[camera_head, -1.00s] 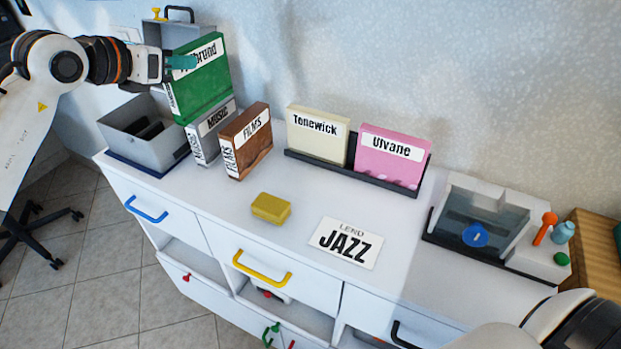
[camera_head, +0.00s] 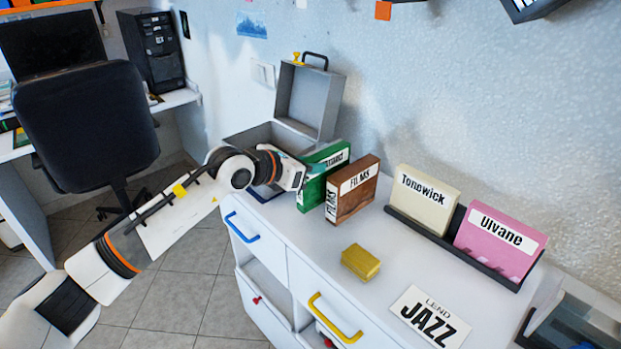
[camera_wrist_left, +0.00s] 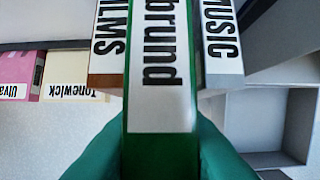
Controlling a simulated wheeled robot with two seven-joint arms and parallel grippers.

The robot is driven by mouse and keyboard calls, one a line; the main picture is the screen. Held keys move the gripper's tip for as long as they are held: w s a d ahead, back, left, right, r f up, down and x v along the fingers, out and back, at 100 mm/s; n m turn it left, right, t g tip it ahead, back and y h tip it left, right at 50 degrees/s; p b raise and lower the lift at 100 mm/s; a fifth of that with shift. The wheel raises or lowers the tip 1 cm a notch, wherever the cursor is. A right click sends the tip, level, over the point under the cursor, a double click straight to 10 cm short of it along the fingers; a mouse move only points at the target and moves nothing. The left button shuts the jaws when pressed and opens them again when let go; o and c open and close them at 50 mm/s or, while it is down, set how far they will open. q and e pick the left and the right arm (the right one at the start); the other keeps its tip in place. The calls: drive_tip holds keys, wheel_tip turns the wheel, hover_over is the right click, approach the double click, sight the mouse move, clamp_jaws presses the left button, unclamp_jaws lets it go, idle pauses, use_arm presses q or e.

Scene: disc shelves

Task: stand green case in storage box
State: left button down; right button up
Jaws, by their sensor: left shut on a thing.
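The green case (camera_head: 311,190) is upright, with a white label. It stands in line with the brown FILMS case (camera_head: 352,190), low near the counter. My left gripper (camera_head: 302,176) is shut on its spine side. In the left wrist view, the green case (camera_wrist_left: 160,155) is between my teal fingers, with the FILMS case (camera_wrist_left: 108,45) on one side and the grey MUSIC case (camera_wrist_left: 221,40) on the other. Whether its base touches the counter is hidden. The grey open box (camera_head: 250,138), its lid (camera_head: 311,100) raised, is behind my left gripper. My right gripper is out of view.
Cream Tonewick (camera_head: 425,198) and pink Ulvane (camera_head: 499,243) cases stand in a dark rack (camera_head: 440,238). A yellow block (camera_head: 360,262) and a JAZZ card (camera_head: 430,316) lie in front. The counter between block and rack is clear. A chair (camera_head: 82,120) stands at left.

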use_arm(q)
drive_tip(key=shift+f, duration=1.85)
drive_tip(key=shift+f, duration=0.25)
drive_tip(key=c, duration=1.5)
unclamp_jaws()
drive_tip(key=shift+r, duration=0.1)
drive_tip(key=shift+r, duration=0.3)
drive_tip(key=shift+s+a, duration=0.25)
drive_tip(key=shift+a, duration=0.1)
drive_tip(key=v, duration=1.1)
drive_tip(key=shift+s+b, duration=0.1)
drive_tip(key=shift+b, duration=0.3)
